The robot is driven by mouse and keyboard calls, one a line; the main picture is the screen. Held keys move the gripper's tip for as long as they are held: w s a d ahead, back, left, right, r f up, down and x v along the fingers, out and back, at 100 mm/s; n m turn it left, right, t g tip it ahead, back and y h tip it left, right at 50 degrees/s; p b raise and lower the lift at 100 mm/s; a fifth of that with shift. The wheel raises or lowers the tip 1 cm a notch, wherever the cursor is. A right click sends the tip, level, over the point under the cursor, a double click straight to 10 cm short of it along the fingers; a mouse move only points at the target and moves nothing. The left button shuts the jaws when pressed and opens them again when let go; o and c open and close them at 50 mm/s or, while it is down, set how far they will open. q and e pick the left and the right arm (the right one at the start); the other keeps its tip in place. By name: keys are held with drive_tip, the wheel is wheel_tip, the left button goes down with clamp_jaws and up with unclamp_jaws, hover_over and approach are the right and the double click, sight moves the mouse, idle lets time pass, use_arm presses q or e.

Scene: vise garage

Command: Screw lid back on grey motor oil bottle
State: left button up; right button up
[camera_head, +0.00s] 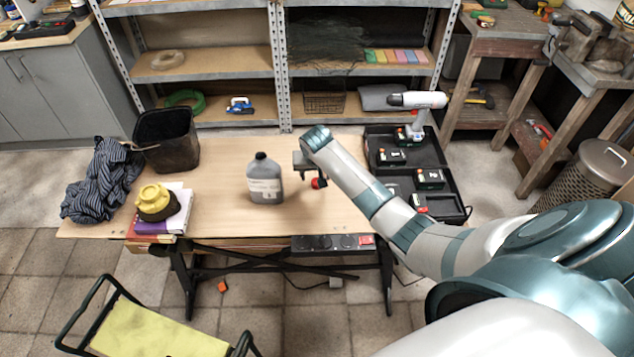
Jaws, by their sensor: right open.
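The grey motor oil bottle (264,182) stands upright on the wooden workbench, with a pale label and a dark neck at its top. My right gripper (309,178) is just to the right of the bottle, pointing down, open and apart from it. My left gripper is not in view.
A black bin (167,141), a striped cloth (101,182) and a yellow item on books (155,199) fill the bench's left side. A black case (453,192) with a drill (417,103) and batteries lies at right. The bench's middle is mostly clear.

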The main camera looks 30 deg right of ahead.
drive_tip(key=shift+f, duration=0.1)
drive_tip(key=shift+w+d+f+p, duration=0.15)
drive_tip(key=shift+d+f+p, duration=0.1)
drive_tip(key=shift+f+p, duration=0.25)
drive_tip(key=shift+x, duration=1.95)
drive_tip(key=c, duration=1.1)
